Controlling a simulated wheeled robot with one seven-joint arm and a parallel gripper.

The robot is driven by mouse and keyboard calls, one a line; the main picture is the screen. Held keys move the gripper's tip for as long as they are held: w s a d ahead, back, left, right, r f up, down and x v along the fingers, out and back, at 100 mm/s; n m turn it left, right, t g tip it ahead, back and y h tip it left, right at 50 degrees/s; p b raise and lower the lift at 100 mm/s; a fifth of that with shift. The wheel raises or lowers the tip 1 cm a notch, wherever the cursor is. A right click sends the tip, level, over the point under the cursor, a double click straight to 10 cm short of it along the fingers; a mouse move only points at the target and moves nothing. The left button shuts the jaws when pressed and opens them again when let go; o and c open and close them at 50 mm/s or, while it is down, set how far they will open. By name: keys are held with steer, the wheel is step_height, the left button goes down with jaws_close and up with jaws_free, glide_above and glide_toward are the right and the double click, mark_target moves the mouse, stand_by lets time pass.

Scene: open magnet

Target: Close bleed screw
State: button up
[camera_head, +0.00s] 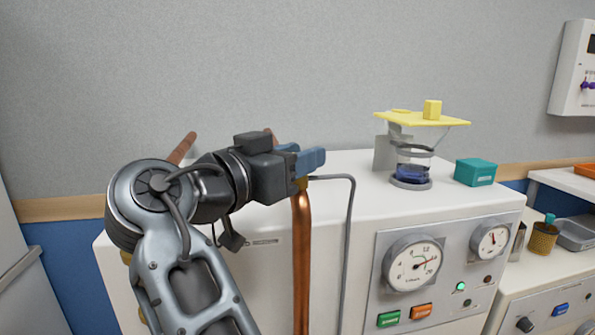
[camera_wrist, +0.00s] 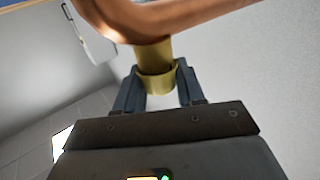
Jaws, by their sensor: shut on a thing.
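My gripper (camera_head: 311,161) has blue fingers and reaches right to the top of a vertical copper pipe (camera_head: 301,255) in front of the white cabinet. In the wrist view my gripper (camera_wrist: 157,88) has one finger on each side of a brass fitting (camera_wrist: 154,54) and is shut on it. The fitting sits against a curved copper pipe (camera_wrist: 190,18). A little of the brass fitting (camera_head: 301,184) shows below the fingers in the head view. It may be the bleed screw; no screw slot or marking is visible, and the fingers hide part of it.
A thin grey tube (camera_head: 349,230) bends down just right of the gripper. The white cabinet (camera_head: 250,290) carries a large gauge (camera_head: 413,262), a glass apparatus under a yellow plate (camera_head: 400,118) and a teal box (camera_head: 475,172). Wall space above is free.

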steer(key=shift+f+m+g+h, duration=0.1)
steer(key=shift+m+g+h, duration=0.2)
steer(key=shift+h, duration=0.1)
steer(key=o, duration=0.9)
steer(key=shift+o, duration=0.2)
steer(key=b+v, duration=0.1)
steer(key=v, duration=0.6)
steer(key=shift+s+a, duration=0.25)
steer(key=shift+s, duration=0.1)
